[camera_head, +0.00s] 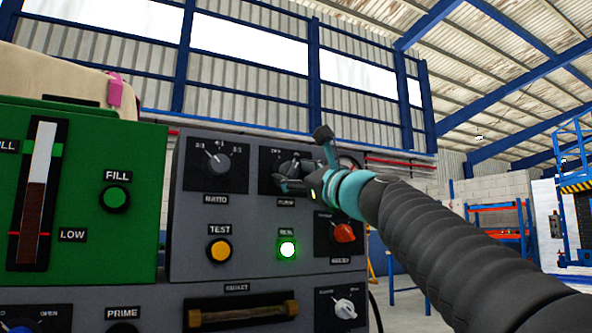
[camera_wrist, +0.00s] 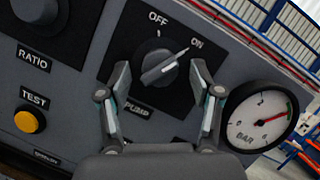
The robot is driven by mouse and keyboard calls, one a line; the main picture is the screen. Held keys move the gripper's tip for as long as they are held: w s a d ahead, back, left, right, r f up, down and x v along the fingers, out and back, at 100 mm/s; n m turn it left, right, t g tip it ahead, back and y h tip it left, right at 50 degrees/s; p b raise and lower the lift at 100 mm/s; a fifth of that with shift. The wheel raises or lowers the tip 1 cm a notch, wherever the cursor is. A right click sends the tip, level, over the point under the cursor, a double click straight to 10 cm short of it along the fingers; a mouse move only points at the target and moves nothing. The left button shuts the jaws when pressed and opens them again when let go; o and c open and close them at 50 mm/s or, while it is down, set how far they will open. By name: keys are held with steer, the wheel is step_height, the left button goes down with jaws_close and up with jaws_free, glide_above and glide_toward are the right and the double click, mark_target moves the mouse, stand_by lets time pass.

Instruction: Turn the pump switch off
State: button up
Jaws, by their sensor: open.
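The pump switch (camera_wrist: 158,66) is a grey rotary knob on a black plate labelled PUMP, with OFF at the upper left and ON at the upper right. Its pale pointer line is turned toward ON. My gripper (camera_wrist: 161,76) is open, with one finger on each side of the knob in the wrist view. I cannot tell whether either finger touches it. In the head view my gripper (camera_head: 300,176) is in front of the pump plate (camera_head: 268,158) and hides most of the knob.
The ratio knob (camera_head: 217,161) is left of the pump switch. The yellow test button (camera_head: 219,250) and lit green run button (camera_head: 287,249) are below. A pressure gauge (camera_wrist: 262,117) is close to the right finger. A red knob (camera_head: 343,233) sits under my arm.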

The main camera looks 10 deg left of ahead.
steer(key=c, duration=1.1)
steer(key=shift+c, duration=0.2)
steer(key=shift+n, duration=0.4)
steer(key=n+g+p, duration=0.1)
steer(key=n, duration=0.1)
steer(key=n+g+p, duration=0.1)
steer(key=n, duration=0.1)
steer(key=n+g+p, duration=0.1)
steer(key=n, duration=0.2)
steer(key=shift+w+d+r+g, duration=0.2)
steer(key=shift+r+g, duration=0.1)
steer(key=shift+r, duration=0.1)
steer(key=n+g+p, duration=0.1)
steer(key=n, duration=0.1)
steer(key=shift+n+p, duration=0.3)
steer(key=shift+n, duration=0.1)
steer(key=shift+n+g+h, duration=0.4)
steer(key=shift+n, duration=1.1)
